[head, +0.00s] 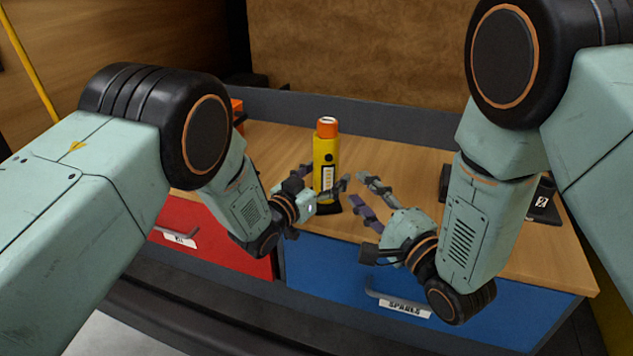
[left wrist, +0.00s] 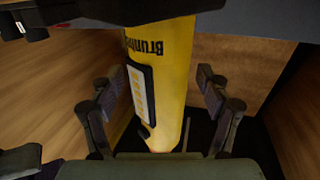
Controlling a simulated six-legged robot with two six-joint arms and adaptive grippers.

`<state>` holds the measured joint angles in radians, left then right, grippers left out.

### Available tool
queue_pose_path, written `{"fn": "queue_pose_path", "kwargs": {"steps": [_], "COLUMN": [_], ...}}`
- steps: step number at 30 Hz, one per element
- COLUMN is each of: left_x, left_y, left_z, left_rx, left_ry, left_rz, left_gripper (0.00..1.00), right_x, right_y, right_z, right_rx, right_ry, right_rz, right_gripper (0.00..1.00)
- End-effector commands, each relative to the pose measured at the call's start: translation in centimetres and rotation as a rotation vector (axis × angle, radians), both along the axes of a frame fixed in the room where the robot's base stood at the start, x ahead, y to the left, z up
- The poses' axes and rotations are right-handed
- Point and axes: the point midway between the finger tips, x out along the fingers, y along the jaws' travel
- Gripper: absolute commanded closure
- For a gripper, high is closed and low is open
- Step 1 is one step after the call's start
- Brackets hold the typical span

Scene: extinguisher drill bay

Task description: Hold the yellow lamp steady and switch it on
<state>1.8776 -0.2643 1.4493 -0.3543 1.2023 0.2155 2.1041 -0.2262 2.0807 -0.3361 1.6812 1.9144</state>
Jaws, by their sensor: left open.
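The yellow lamp (head: 326,165) stands upright on the wooden worktop, with an orange top and a dark base. A black button-like spot and a pale label show on its side. My left gripper (head: 324,182) is open around its lower body. In the left wrist view the lamp (left wrist: 175,75) is between the open fingers (left wrist: 155,90), with gaps on both sides. My right gripper (head: 355,187) is apart from the lamp, just to its right; its fingers are spread, empty and point towards the lamp.
The worktop (head: 390,140) is clear behind the lamp. A black item marked 2 (head: 543,205) lies at the right. An orange object (head: 238,112) is partly hidden by my left arm. A red drawer (head: 215,242) and a blue drawer (head: 325,270) marked SPARES form the front.

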Motion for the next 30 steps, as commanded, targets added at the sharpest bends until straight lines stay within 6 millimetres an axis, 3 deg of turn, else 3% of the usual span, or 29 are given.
{"fn": "queue_pose_path", "kwargs": {"steps": [12, 30], "left_x": [0.49, 0.48], "left_y": [-0.31, -0.28], "left_z": [0.01, 0.01], "left_rx": [0.0, 0.0], "left_ry": [0.001, 0.001], "left_rz": [0.001, 0.001], "left_gripper": [0.24, 0.75], "right_x": [0.0, 0.0], "right_y": [0.0, 0.0], "right_z": [0.01, 0.01], "right_rx": [0.0, 0.0], "right_ry": [0.0, 0.0], "right_rz": [0.0, 0.0], "right_gripper": [0.62, 0.62]}}
